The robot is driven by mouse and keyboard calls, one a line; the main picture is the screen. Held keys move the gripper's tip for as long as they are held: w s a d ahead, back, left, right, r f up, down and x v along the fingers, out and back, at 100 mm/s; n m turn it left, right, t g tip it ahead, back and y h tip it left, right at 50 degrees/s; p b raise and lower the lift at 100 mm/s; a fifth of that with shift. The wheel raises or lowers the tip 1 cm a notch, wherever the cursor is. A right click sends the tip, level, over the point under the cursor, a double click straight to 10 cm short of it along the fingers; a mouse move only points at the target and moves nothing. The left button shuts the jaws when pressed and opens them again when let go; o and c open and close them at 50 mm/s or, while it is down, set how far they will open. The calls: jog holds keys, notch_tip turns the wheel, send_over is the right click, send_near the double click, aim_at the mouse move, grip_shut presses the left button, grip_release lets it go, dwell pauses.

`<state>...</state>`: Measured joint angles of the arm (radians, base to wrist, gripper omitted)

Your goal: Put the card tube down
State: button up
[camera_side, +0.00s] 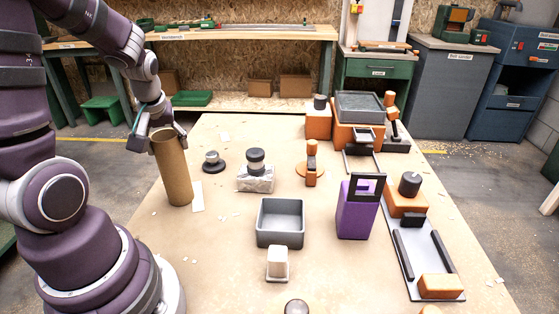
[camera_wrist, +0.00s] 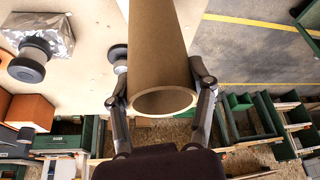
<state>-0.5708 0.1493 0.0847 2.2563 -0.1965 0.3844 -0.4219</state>
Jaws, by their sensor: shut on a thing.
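The card tube (camera_side: 174,172) is a tall brown cylinder near the left edge of the table (camera_side: 225,222). It stands nearly upright, leaning slightly. My gripper (camera_side: 166,132) is shut on its upper end from above. In the wrist view the tube (camera_wrist: 158,45) lies between the two fingers of my gripper (camera_wrist: 163,88), with its hollow open end facing the camera. The tube's lower end is at or very close to the table top; I cannot tell whether it touches.
A white strip (camera_side: 197,196) lies right beside the tube's foot. A dark round knob (camera_side: 213,162) and a silvery block with a dark knob (camera_side: 256,180) stand to the right. A grey open bin (camera_side: 281,238) and purple holder (camera_side: 355,215) stand further right. Bare table lies in front of the tube.

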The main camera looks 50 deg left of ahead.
jog(key=o, duration=1.2)
jog(key=shift+f, duration=0.1)
jog(key=shift+c, duration=0.2)
jog(key=v, duration=1.2)
jog(key=d+f+m+t+h, duration=0.2)
jog(key=d+m+t+h, duration=0.1)
jog(key=d+m, duration=1)
jog(key=shift+w+d+m+t+h, duration=0.35)
jog(key=shift+d+h, duration=0.25)
jog(key=shift+d, duration=0.3)
